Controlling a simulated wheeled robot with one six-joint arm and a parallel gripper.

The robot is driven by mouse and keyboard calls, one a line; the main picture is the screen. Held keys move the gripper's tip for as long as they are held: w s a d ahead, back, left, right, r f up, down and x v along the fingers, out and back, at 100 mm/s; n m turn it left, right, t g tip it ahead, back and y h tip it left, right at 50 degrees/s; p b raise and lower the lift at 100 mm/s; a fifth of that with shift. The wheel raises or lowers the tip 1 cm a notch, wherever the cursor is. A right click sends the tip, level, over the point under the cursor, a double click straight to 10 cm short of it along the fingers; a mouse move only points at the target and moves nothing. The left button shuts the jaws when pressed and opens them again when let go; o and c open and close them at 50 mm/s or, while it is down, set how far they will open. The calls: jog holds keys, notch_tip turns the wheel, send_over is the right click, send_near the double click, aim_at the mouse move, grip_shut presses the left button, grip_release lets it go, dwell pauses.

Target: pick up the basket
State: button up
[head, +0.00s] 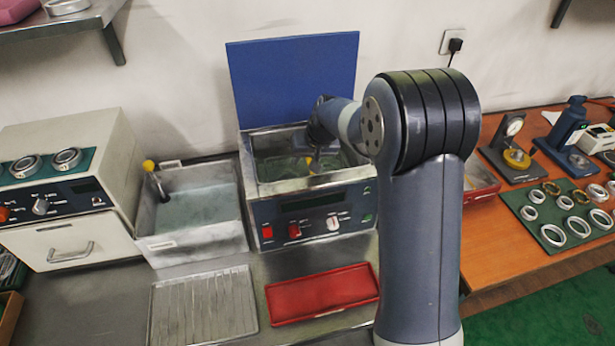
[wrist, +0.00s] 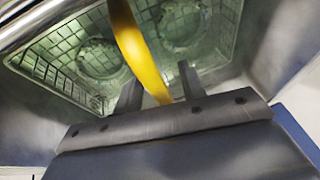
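The basket (wrist: 60,62) is a mesh tray inside the open tank of the cleaner (head: 310,208), seen greenish in the wrist view; it also shows in the head view (head: 280,168). Its yellow handle (wrist: 140,50) rises across the wrist view, and a small yellow bit shows in the head view (head: 309,162). My gripper (wrist: 158,88) is over the tank, with the handle between its two fingers. Gaps show on both sides of the handle, so the fingers are open and not closed on it. Round ring shapes lie in the basket. In the head view my arm hides part of the tank.
The blue lid (head: 295,80) stands open behind the tank. Left of it is a grey basin (head: 195,210) with a yellow-knobbed handle. A ribbed drain tray (head: 203,308) and a red tray (head: 322,293) lie in front. A white oven (head: 75,185) stands far left.

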jog(key=shift+c, duration=0.3)
grip_shut()
dwell(1.1)
